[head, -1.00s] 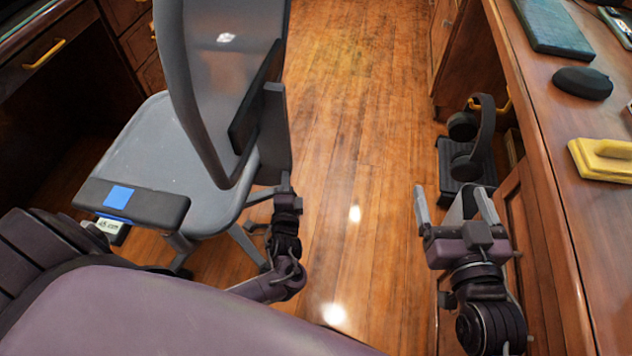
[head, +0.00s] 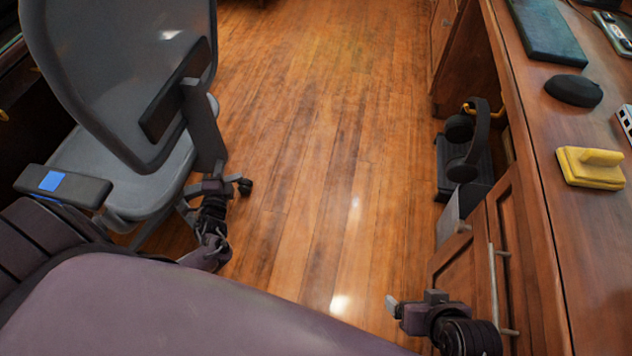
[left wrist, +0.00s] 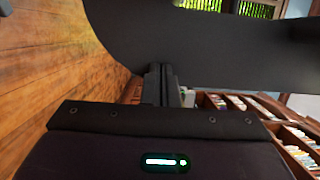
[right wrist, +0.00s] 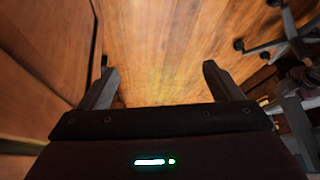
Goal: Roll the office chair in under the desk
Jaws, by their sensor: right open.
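My left gripper (head: 214,188) is at the lower end of the chair's right armrest post. In the left wrist view its fingers (left wrist: 163,85) are together, and a dark chair part (left wrist: 215,45) spans the view beyond them; contact is unclear. The dark desk (head: 12,105) shows only at the left edge. My right gripper (head: 400,306) is open and empty, low beside the right cabinet; its spread fingers show in the right wrist view (right wrist: 160,85).
A wooden counter (head: 560,235) runs along the right, with a yellow block (head: 592,168), a dark mouse-like object (head: 573,90) and a teal book (head: 548,30). The middle floor (head: 320,130) is clear.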

